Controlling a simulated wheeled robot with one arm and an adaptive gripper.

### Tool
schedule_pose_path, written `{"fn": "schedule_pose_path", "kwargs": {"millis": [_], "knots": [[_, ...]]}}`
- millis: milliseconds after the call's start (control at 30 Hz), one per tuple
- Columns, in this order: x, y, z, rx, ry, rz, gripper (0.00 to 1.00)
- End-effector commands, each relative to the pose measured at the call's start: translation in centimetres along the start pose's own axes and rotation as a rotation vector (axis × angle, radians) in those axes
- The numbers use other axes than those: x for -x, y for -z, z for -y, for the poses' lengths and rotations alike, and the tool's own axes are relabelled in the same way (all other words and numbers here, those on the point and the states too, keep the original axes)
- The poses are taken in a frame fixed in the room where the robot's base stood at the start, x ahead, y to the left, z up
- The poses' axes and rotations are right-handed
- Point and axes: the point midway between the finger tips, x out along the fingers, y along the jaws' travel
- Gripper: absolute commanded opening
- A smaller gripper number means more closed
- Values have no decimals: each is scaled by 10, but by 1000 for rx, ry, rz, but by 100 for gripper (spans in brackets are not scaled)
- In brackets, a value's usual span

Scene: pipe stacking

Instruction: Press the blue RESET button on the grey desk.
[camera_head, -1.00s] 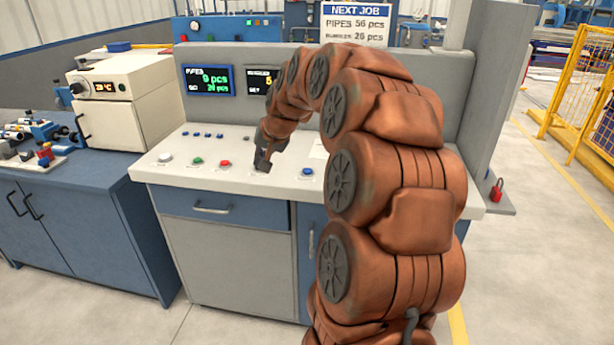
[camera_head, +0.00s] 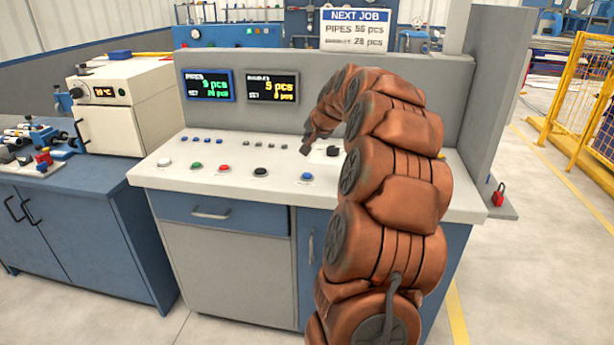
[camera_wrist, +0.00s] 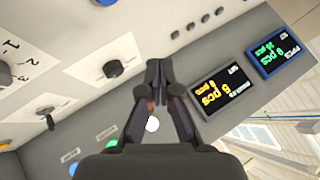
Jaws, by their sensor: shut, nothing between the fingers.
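The blue button (camera_head: 307,176) sits on the light top of the grey desk (camera_head: 240,183), at the right end of the front row of large buttons. Its lettering is too small to read. My gripper (camera_head: 305,150) is above the desk, just behind the blue button in the head view and apart from it. In the wrist view my gripper (camera_wrist: 157,68) has its fingertips together with nothing between them. A blue round part (camera_wrist: 104,2) is cut off at the top edge there, probably the same button.
White (camera_head: 164,162), green (camera_head: 196,166), red (camera_head: 224,168) and black (camera_head: 260,172) buttons lie left of the blue one. Small buttons run behind them. Two displays (camera_head: 208,85) (camera_head: 272,87) stand on the back panel. A black knob (camera_wrist: 113,68) is near my fingers.

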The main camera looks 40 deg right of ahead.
Motion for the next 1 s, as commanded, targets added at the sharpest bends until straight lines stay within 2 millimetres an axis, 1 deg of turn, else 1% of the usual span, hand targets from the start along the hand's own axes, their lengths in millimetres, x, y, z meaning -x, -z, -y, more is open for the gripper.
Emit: {"fn": "schedule_pose_path", "kwargs": {"millis": [267,800,1000], "knots": [[-14,-11,-10,0,-1,4,0],[-56,-41,-40,1,0,1,0],[-61,-44,-44,1,0,0,0]]}}
